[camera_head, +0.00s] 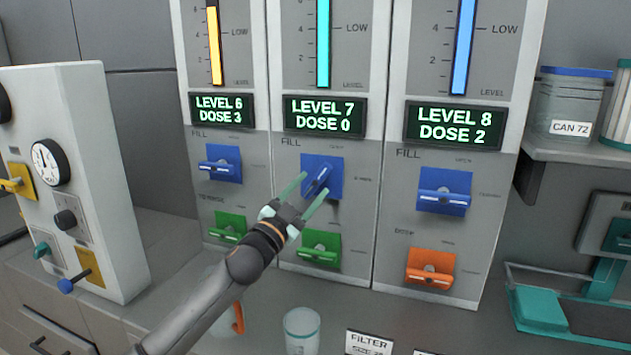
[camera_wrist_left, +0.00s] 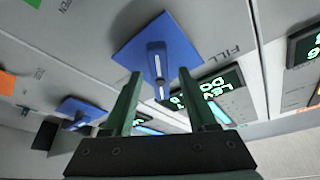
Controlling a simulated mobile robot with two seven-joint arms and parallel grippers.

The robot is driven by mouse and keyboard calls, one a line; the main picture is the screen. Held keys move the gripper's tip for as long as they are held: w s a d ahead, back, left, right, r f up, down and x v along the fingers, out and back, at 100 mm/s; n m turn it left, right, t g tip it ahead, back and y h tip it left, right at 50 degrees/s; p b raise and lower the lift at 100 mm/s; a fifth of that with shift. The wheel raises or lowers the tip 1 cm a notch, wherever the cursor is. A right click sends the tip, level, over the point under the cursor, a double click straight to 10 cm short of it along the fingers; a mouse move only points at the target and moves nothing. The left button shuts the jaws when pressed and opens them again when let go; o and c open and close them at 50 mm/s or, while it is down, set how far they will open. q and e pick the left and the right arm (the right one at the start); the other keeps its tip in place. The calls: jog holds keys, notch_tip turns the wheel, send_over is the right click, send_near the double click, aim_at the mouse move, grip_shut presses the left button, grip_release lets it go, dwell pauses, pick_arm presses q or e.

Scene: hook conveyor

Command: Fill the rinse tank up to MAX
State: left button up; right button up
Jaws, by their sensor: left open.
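Three grey panels stand side by side with level gauges, and I see no name that marks one as the rinse tank. The middle display (camera_head: 325,115) reads LEVEL 7, DOSE 0. Below it, the middle blue FILL valve (camera_head: 334,172) has its handle turned diagonally; it also shows in the left wrist view (camera_wrist_left: 180,52). My left gripper (camera_head: 317,181) is open at this valve. In the left wrist view, its fingertips (camera_wrist_left: 159,73) are on either side of the handle's near end, with gaps. My right gripper is not in view.
The left display (camera_head: 219,109) reads LEVEL 6, DOSE 3; the right display (camera_head: 454,126) reads LEVEL 8, DOSE 2. A green valve (camera_head: 319,247) sits below the middle FILL valve. A clear cup (camera_head: 301,331) stands on the counter. A dial box (camera_head: 75,180) is at left.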

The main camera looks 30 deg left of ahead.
pick_arm(q)
jog(key=shift+x, duration=1.4)
jog(key=shift+s, duration=0.1)
jog(key=shift+c, duration=0.4)
grip_shut()
